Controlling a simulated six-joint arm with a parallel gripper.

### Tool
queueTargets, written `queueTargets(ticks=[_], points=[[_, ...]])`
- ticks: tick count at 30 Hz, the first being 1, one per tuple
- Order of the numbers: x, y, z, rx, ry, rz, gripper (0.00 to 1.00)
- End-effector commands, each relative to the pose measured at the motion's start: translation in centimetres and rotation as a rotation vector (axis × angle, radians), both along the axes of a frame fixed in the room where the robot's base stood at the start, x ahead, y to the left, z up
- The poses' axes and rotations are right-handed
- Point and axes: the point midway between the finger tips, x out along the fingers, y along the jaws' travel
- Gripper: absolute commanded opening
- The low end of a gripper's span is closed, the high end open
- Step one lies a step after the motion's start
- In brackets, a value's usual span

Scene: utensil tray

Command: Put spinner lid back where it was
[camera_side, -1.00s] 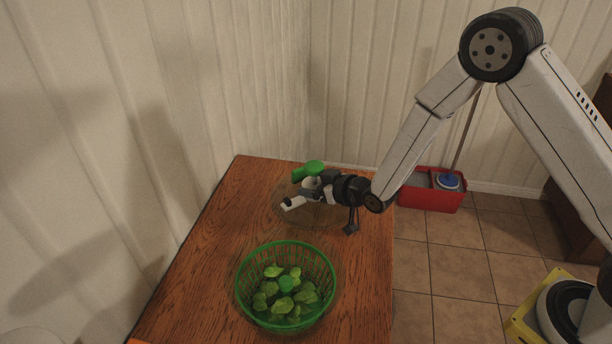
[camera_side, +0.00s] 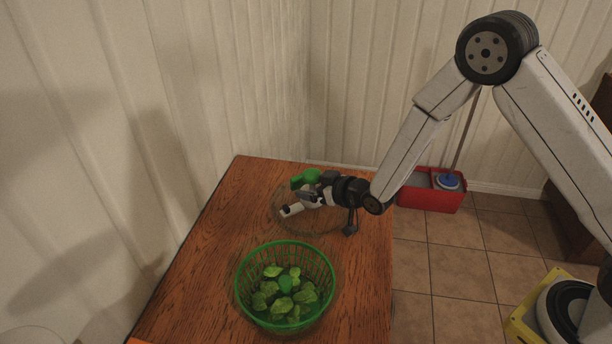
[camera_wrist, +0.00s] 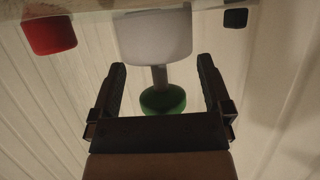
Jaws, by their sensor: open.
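The spinner lid looks like a clear disc (camera_side: 290,228) at the far end of the wooden table, with a green handle (camera_side: 303,179) above it. My gripper (camera_side: 312,197) is at the handle, over the disc, and hides part of it. In the wrist view my gripper (camera_wrist: 161,72) is open, with its two dark fingers on either side of a grey shaft. A green knob (camera_wrist: 162,100) and a white cylinder (camera_wrist: 155,38) lie along that shaft. I cannot tell whether the fingers touch it. The green spinner basket (camera_side: 246,300) stands open nearer the camera, holding green leaves (camera_side: 285,284).
A white wall runs close along the table's left and far sides. A red bucket (camera_side: 425,200) with a mop stands on the tiled floor right of the table (camera_side: 190,270). Bare table lies left of the basket. A red part (camera_wrist: 50,35) shows in the wrist view.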

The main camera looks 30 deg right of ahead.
Motion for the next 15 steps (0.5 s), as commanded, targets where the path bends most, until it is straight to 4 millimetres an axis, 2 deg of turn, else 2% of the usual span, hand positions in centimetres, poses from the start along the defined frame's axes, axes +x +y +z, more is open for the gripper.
queueTargets(ticks=[1, 7, 15], points=[[-0.1, 0.0, -0.4, -0.002, 0.005, 0.0, 1.0], [-0.1, 0.0, 0.7, -0.002, 0.004, 0.0, 1.0], [-2.7, -0.7, 1.9, -0.002, 0.006, 0.0, 1.0]])
